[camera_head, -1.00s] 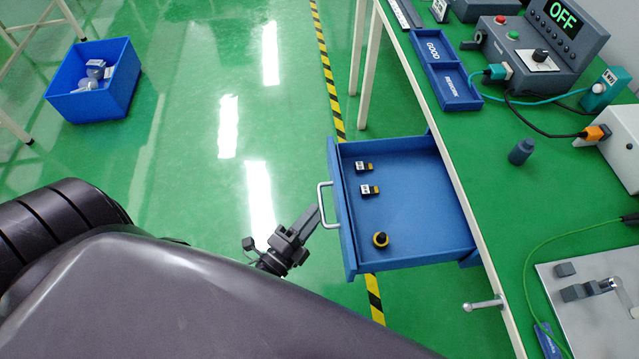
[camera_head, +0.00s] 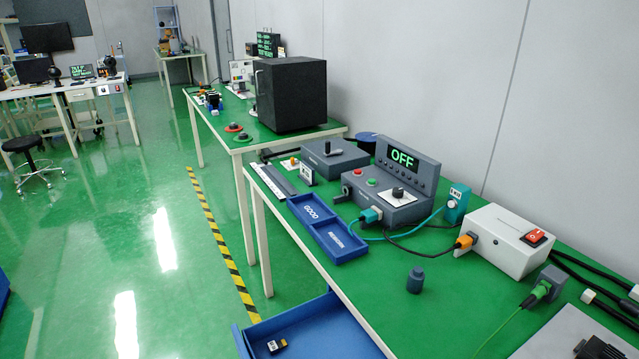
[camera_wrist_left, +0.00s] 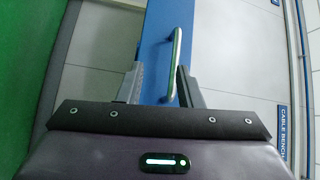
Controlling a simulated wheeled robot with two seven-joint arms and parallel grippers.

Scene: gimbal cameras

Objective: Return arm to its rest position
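My left gripper (camera_wrist_left: 158,84) shows in the left wrist view with its two fingers apart. A silver bar handle (camera_wrist_left: 174,62) on the blue drawer front (camera_wrist_left: 155,35) stands just ahead of the fingers; its near end appears between them in the picture. I cannot tell whether a finger touches it. Neither of my arms shows in the head view.
The green-topped bench (camera_head: 385,285) carries a device reading OFF (camera_head: 400,185), a white power box (camera_head: 505,240), blue trays (camera_head: 335,240), a dark cylinder (camera_head: 415,280) and cables. A second table holds a black box (camera_head: 290,95). Open green floor (camera_head: 130,220) lies left of the striped line.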

